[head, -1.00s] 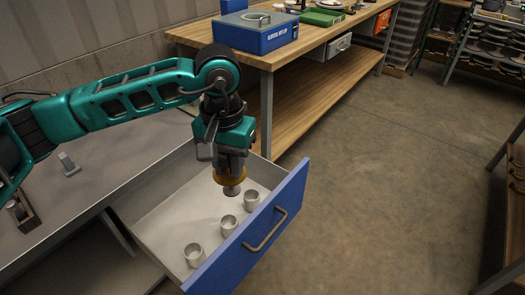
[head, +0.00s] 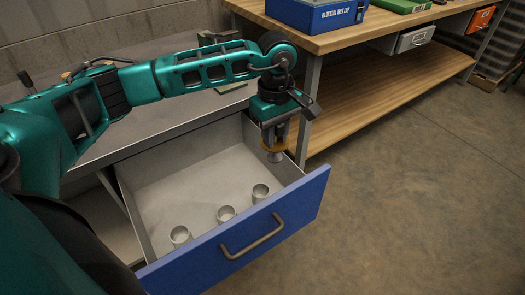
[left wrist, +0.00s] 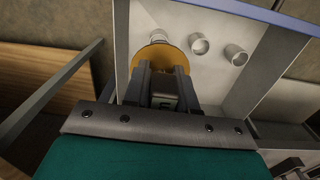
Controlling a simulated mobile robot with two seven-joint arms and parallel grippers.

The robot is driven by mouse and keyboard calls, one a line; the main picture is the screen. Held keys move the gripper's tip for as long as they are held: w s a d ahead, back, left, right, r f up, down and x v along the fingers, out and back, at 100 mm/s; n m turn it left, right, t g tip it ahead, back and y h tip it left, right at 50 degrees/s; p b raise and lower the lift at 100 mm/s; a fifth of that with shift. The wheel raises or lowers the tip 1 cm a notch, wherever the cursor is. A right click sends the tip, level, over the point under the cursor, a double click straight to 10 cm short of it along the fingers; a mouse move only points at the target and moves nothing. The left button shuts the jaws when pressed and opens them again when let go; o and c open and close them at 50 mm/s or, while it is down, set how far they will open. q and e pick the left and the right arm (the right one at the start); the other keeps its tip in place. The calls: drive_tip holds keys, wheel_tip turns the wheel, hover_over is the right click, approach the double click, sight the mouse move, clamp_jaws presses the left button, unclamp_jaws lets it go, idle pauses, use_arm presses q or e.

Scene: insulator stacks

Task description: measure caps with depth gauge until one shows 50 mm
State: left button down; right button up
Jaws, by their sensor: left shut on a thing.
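Three small grey caps stand in a row in the open drawer: a left cap (head: 180,236), a middle cap (head: 226,214) and a right cap (head: 260,193). My left gripper (head: 275,132) is shut on the depth gauge, which has an orange-yellow disc (head: 273,147) and a grey foot below it. The gauge hangs upright above the drawer's right end, apart from the right cap. In the left wrist view the gauge's disc (left wrist: 180,48) partly hides one cap; two more caps (left wrist: 199,44) (left wrist: 236,54) show beside it. The gauge reading is not legible. My right gripper is out of view.
The drawer has a blue front (head: 240,235) with a handle and grey walls. A grey worktop lies behind it at left. A wooden bench (head: 390,30) with a blue box (head: 318,12) stands behind at right. Floor (head: 420,190) at right is clear.

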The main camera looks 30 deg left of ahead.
use_arm(q)
drive_tip(key=w+a+f+n+b, duration=0.2)
drive_tip(key=a+f+n, duration=0.35)
drive_tip(key=n, duration=0.25)
drive_tip(key=b, duration=1.1)
hover_over(260, 184)
drive_tip(key=s+d, duration=0.2)
drive_tip(key=shift+f, duration=7.6)
drive_tip(key=shift+a+f+n+b, duration=0.25)
drive_tip(key=shift+f+n+b, duration=0.15)
drive_tip(key=shift+f+b, duration=0.5)
drive_tip(key=shift+f, duration=0.25)
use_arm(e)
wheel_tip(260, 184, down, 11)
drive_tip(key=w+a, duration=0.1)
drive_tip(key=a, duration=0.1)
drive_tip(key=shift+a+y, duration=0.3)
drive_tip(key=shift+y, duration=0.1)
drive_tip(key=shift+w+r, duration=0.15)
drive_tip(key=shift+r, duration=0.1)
use_arm(q)
drive_tip(key=shift+f, duration=0.3)
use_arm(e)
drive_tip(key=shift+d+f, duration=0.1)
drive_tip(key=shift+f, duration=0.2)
use_arm(q)
drive_tip(key=c, duration=0.8)
unclamp_jaws()
drive_tip(key=shift+c, duration=0.2)
